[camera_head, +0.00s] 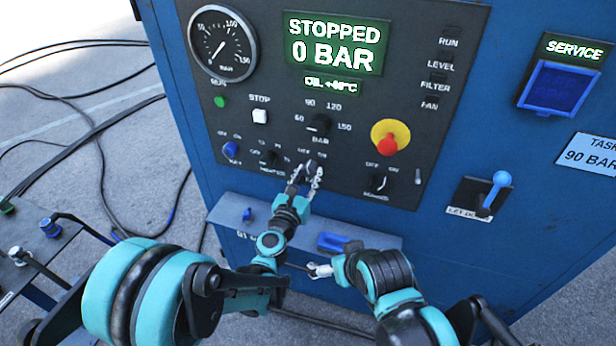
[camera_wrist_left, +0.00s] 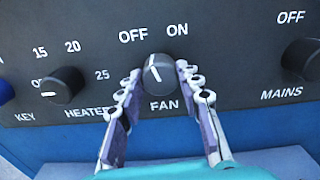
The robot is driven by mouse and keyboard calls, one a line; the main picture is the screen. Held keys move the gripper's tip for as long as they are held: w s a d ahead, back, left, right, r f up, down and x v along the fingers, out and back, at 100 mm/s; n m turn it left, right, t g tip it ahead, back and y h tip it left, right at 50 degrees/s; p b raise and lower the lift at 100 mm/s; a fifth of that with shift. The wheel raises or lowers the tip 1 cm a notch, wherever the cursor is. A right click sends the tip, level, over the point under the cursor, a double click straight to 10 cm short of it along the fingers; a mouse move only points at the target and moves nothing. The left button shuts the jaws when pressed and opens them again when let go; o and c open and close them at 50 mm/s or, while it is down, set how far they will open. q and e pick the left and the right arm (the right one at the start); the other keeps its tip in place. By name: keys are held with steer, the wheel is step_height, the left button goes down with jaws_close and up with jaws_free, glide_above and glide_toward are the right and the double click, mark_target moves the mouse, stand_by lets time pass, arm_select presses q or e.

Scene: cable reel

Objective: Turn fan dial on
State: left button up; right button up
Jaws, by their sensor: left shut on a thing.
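The fan dial (camera_wrist_left: 158,75) is a black knob on the dark panel, under the OFF and ON labels and above the word FAN. Its white pointer leans slightly left, toward OFF. In the head view the fan dial (camera_head: 311,164) is partly covered by my left gripper (camera_head: 307,178). My left gripper (camera_wrist_left: 159,84) has one finger on each side of the dial and is shut on it. My right gripper (camera_head: 319,270) is low in front of the cabinet, away from the panel. Its jaws are too small to read.
The heater knob (camera_wrist_left: 60,86) is left of the fan dial and the mains knob (camera_wrist_left: 303,60) is to the right. A red emergency button (camera_head: 388,143) sits up and right. A grey ledge (camera_head: 228,211) runs below the panel. The display (camera_head: 335,42) reads STOPPED, 0 BAR.

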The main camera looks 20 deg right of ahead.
arm_select(q)
steer(key=m+b, duration=0.1)
steer(key=m, duration=0.3)
steer(key=shift+m, duration=0.3)
steer(key=shift+m+b, duration=0.45)
steer(key=shift+m, duration=2.15)
steer(key=o, duration=1.2)
steer(key=shift+c, duration=0.2)
steer(key=v, duration=1.2)
